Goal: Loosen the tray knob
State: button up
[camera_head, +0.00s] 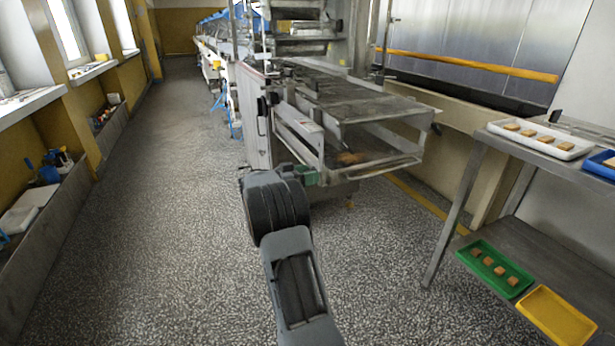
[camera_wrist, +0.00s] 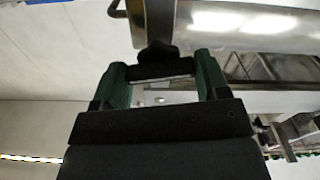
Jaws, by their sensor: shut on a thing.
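The black tray knob (camera_wrist: 157,52) shows in the wrist view, at the edge of a metal part of the machine. My gripper (camera_wrist: 162,70) has its two green fingers on either side of the knob and is shut on it. In the head view my gripper (camera_head: 309,178) is mostly hidden behind my dark wrist, with a bit of green showing by the lower front corner of the machine (camera_head: 256,115). The knob is hidden there. Whether the knob has turned cannot be told.
The machine's mesh belt (camera_head: 350,105) runs back above an open metal frame. A rack at right holds a white tray (camera_head: 570,149), a green tray (camera_head: 482,247) and a yellow tray (camera_head: 555,318). The speckled floor (camera_head: 160,220) at left is clear.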

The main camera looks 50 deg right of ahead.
jog(key=shift+n+p, duration=2.75)
jog(key=shift+n, duration=5.05)
jog(key=shift+f, duration=0.1)
jog(key=o, duration=0.9)
jog(key=shift+o, duration=0.2)
jog(key=shift+w, duration=0.1)
